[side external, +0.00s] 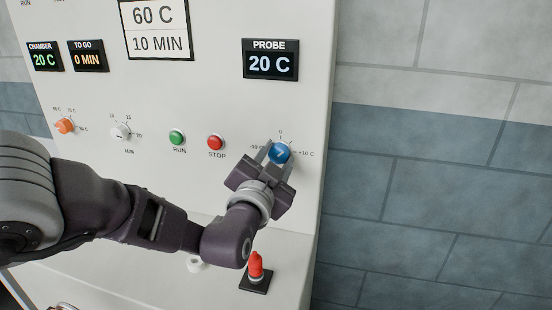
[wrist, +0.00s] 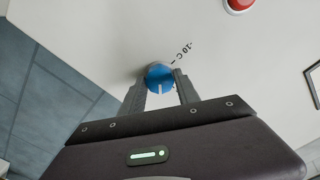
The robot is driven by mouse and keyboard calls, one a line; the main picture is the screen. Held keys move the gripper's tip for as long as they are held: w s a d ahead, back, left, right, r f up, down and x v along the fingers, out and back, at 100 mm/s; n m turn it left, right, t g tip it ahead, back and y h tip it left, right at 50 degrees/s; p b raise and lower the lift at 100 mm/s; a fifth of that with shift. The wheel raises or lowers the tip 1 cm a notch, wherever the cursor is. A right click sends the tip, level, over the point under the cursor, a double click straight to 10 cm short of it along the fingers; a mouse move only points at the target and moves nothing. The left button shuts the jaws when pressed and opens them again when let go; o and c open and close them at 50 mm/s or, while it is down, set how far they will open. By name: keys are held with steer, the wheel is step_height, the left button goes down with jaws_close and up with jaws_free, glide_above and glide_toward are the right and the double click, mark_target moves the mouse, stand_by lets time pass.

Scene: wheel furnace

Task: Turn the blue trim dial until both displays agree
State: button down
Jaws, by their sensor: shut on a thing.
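The blue trim dial (side external: 279,153) is on the white panel at the lower right, with a scale around it; the "+10 C" mark shows to its right. My gripper (side external: 279,155) is shut on the dial, one finger on each side. In the wrist view the blue dial (wrist: 159,77) sits between the fingertips (wrist: 160,84), with a white pointer line on its face and "-10 C" printed beside it. The chamber display (side external: 44,57) reads 20 C in green. The probe display (side external: 270,62) reads 20 C in pale blue.
Left of the dial are a red STOP button (side external: 216,142), a green RUN button (side external: 177,137), a white MIN knob (side external: 121,132) and an orange knob (side external: 65,126). A red-topped switch (side external: 256,265) stands below my gripper. A sign reads 60 C, 10 MIN (side external: 156,28).

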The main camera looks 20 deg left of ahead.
steer(key=c, duration=0.9)
jaws_free()
steer(key=s, duration=0.7)
